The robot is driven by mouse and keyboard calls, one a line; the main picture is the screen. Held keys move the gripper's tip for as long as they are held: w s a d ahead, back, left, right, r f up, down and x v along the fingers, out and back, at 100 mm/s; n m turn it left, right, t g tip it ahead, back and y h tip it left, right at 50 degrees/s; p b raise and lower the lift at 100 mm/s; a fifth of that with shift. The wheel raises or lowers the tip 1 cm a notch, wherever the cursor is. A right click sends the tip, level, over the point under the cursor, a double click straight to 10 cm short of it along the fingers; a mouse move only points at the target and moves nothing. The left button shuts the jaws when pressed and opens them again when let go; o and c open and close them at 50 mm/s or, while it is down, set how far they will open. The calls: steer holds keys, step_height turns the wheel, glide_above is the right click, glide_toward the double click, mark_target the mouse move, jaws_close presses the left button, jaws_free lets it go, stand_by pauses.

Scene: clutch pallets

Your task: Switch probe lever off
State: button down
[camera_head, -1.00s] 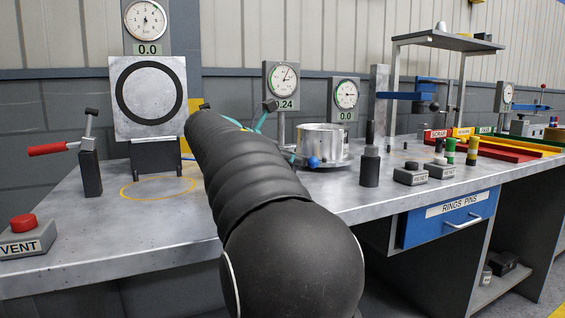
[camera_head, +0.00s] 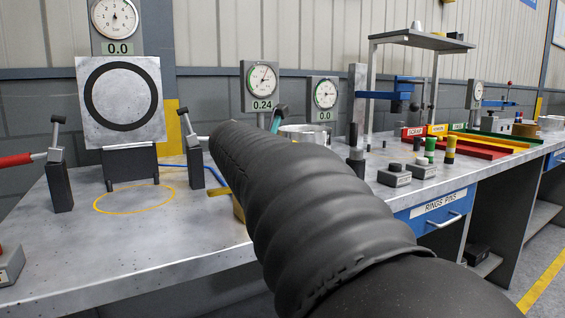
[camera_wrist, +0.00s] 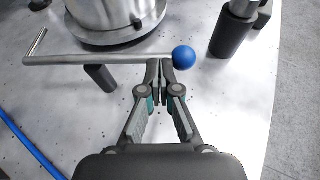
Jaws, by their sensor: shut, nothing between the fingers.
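A thin metal lever rod (camera_wrist: 90,61) with a blue ball knob (camera_wrist: 183,57) at its right end crosses the upper part of the wrist view. Its left end bends upward in the picture. My gripper (camera_wrist: 160,66) is shut, with its fingertips right at the rod just left of the ball; whether they touch it I cannot tell. Nothing is held between them. In the head view my arm hides the lever and most of the gripper. A silver round housing (camera_wrist: 112,22) stands just beyond the rod, and its top shows in the head view (camera_head: 303,129).
A dark post with a metal shaft (camera_wrist: 234,28) stands right of the ball. A blue hose (camera_wrist: 28,146) lies at left on the bench. Gauges reading 0.24 (camera_head: 261,86) and 0.0 (camera_head: 323,97) stand behind. Another upright lever (camera_head: 194,158) is left of my arm.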

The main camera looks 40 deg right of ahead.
stand_by(0.4)
steer(key=v, duration=1.2)
steer(key=shift+r, duration=0.1)
